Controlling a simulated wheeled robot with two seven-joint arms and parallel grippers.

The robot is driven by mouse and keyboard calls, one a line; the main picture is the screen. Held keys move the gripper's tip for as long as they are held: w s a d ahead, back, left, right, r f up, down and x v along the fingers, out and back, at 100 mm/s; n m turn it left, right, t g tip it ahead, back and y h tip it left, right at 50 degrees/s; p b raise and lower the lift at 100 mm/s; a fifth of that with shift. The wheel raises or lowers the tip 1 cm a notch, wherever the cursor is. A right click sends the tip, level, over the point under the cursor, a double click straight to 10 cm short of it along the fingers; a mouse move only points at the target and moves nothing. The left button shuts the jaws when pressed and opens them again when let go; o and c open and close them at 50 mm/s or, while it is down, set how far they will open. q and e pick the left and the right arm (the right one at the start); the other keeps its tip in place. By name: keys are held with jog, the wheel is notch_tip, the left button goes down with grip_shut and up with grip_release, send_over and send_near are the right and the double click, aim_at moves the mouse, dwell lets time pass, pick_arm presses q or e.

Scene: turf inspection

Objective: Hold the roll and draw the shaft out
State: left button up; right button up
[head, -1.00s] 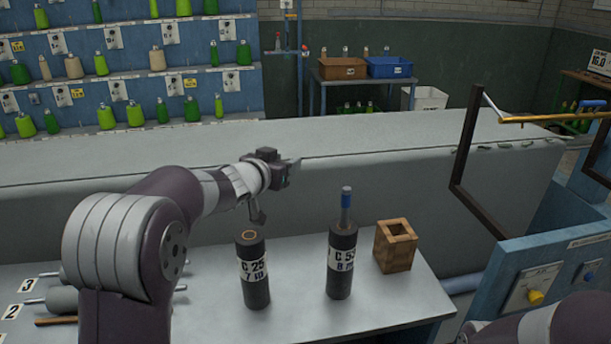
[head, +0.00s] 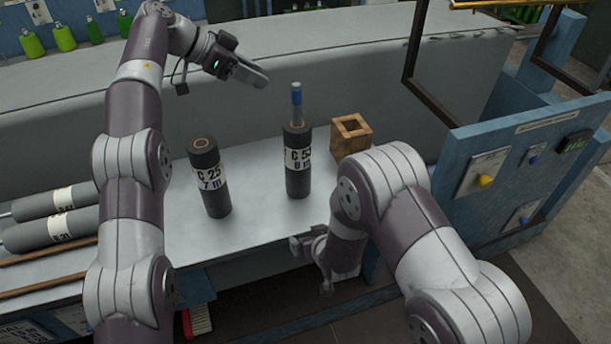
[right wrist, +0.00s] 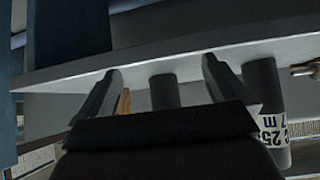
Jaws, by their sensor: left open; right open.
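The dark roll marked C 53, 8 m (head: 298,180) stands upright on the grey table, with a blue-tipped shaft (head: 296,97) sticking out of its top. Another dark roll marked C 25, 7 m (head: 209,185) stands to its left, slightly tilted in the picture, with an open core. My left gripper (head: 250,75) is open and empty, above and behind the two rolls, apart from both. My right gripper (head: 310,262) is low at the table's front edge; the right wrist view shows its open fingers (right wrist: 160,85) with the C 25 label (right wrist: 271,127) to their right.
A wooden box (head: 350,143) with a square opening stands right of the C 53 roll. Grey rolls (head: 50,228) lie at the table's left. A blue control panel (head: 500,170) and a dark frame stand at right.

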jog(key=w+a+r+t, duration=0.1)
jog(key=w+r+t, duration=0.2)
jog(key=w, duration=0.1)
jog(key=t+y, duration=0.1)
jog(key=t, duration=0.5)
send_near(297, 149)
notch_tip(297, 149, down, 4)
jog(key=w, duration=0.2)
jog(key=shift+m, duration=0.3)
jog(key=w, duration=0.4)
jog(key=w+a, duration=0.1)
jog(key=w, duration=0.7)
jog(key=shift+a+r, duration=0.35)
jog(key=shift+a, duration=0.05)
jog(key=shift+s, duration=0.1)
